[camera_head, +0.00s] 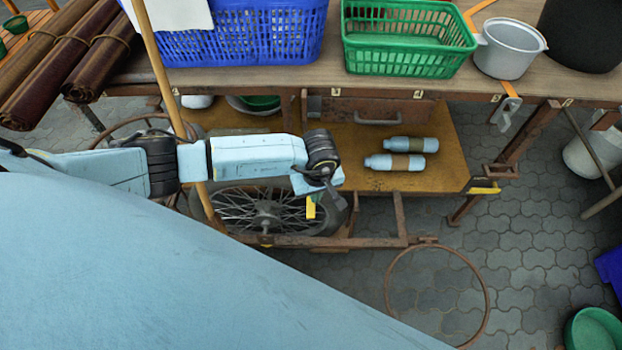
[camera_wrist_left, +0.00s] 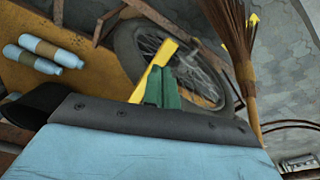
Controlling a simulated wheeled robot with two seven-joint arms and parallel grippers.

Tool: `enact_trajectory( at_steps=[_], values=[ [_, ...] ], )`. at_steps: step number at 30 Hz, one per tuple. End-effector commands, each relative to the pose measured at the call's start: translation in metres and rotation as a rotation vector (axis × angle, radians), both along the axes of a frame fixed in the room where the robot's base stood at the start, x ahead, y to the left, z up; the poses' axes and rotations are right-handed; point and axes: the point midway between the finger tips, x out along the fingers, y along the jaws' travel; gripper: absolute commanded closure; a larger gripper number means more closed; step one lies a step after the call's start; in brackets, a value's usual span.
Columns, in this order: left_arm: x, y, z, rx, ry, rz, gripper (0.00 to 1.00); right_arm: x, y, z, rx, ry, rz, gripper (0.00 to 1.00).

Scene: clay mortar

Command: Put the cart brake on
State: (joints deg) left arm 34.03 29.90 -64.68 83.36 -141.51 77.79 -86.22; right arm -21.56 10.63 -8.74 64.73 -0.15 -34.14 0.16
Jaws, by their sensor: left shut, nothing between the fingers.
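The cart is a wooden-topped frame with a rusty metal base, a mustard lower shelf (camera_head: 440,140) and a spoked wheel (camera_head: 265,210). A yellow lever-like piece (camera_head: 487,187) sticks out at its right leg; I cannot tell whether it is the brake. My left gripper (camera_head: 314,206) is shut and empty, pointing down in front of the wheel. Its narrow yellow and green tip also shows in the left wrist view (camera_wrist_left: 161,82), with the wheel (camera_wrist_left: 185,70) behind it. I cannot tell whether it touches the cart. My right gripper is out of view.
A broom (camera_wrist_left: 235,50) stands by the wheel, its handle (camera_head: 160,75) rising past my left arm. Two blue bottles (camera_head: 402,153) lie on the shelf. Blue (camera_head: 245,35) and green (camera_head: 400,45) baskets stand on top.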

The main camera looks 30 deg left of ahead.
Motion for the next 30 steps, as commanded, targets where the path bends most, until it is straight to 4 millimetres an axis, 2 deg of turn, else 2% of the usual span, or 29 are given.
enact_trajectory(
  at_steps=[5,8,11,21,25,30],
  values=[
    [0.0,0.0,0.001,0.0,0.0,0.0,1.0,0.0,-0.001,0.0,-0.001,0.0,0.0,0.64],
    [0.0,0.0,0.009,0.0,-0.001,-0.001,1.0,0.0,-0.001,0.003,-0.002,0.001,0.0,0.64],
    [-0.001,-0.001,0.026,0.0,-0.003,-0.002,1.0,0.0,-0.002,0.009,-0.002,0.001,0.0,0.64],
    [-0.006,-0.007,0.101,-0.001,-0.003,-0.002,1.0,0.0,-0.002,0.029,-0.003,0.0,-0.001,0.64],
    [-0.008,-0.008,0.12,0.0,-0.001,-0.001,1.0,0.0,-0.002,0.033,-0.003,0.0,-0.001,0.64],
    [-0.009,-0.009,0.131,0.001,0.001,0.0,1.0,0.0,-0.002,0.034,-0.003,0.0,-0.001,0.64]
  ],
)
